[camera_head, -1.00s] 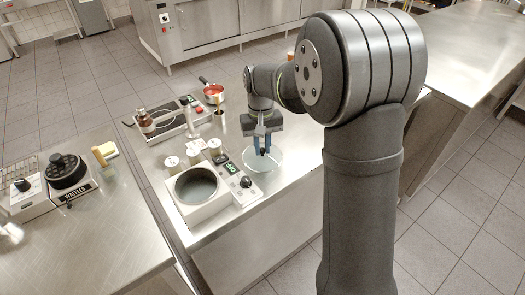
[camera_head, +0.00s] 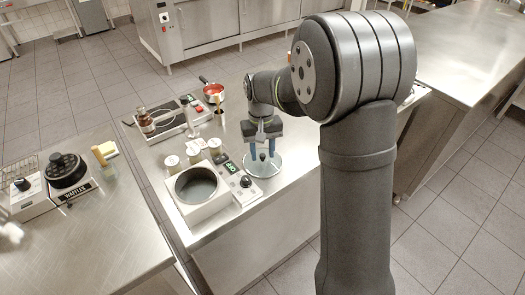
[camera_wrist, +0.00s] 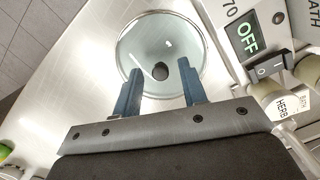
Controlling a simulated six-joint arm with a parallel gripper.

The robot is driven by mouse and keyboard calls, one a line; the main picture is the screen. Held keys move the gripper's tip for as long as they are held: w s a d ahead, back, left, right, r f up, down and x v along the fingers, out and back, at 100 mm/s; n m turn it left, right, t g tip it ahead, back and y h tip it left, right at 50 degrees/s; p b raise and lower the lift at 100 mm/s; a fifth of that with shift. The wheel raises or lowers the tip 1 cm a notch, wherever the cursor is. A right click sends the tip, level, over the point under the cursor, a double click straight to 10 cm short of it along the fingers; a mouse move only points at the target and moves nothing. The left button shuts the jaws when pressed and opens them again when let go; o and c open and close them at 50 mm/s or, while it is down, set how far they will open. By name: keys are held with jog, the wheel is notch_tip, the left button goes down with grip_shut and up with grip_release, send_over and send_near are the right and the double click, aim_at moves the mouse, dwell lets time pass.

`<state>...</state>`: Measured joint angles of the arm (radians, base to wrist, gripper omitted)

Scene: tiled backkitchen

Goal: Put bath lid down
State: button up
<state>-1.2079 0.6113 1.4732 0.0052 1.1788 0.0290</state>
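The bath lid (camera_head: 262,171) is a round clear glass disc with a dark knob (camera_wrist: 160,71). It appears to lie flat on the steel counter, right of the bath's control panel; in the wrist view the lid (camera_wrist: 150,35) is just beside the panel. My gripper (camera_head: 262,154) is above the lid, with its two blue fingers spread apart, one to each side of the knob and clear of it. The white water bath (camera_head: 206,208) stands to the left with its round basin uncovered.
The bath's panel (camera_head: 240,182) reads OFF in the wrist view. Several lidded jars (camera_head: 172,163) stand behind the bath. A hotplate (camera_head: 170,121), a brown bottle (camera_head: 146,121) and a red pan (camera_head: 213,92) are farther back. The counter right of the lid is clear.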

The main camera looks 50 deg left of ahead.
aim_at(263, 156)
notch_tip(263, 156, up, 12)
jog(key=a, duration=0.1)
jog(key=shift+w+a, duration=0.2)
jog(key=shift+w, duration=0.05)
jog(key=shift+f, duration=0.15)
jog(key=f, duration=0.4)
jog(key=d+f, duration=0.1)
jog(key=f, duration=0.6)
jog(key=shift+s+d+f, duration=0.2)
jog(key=shift+s+f, duration=0.1)
jog(key=shift+r, duration=1.75)
jog(key=shift+f, duration=0.15)
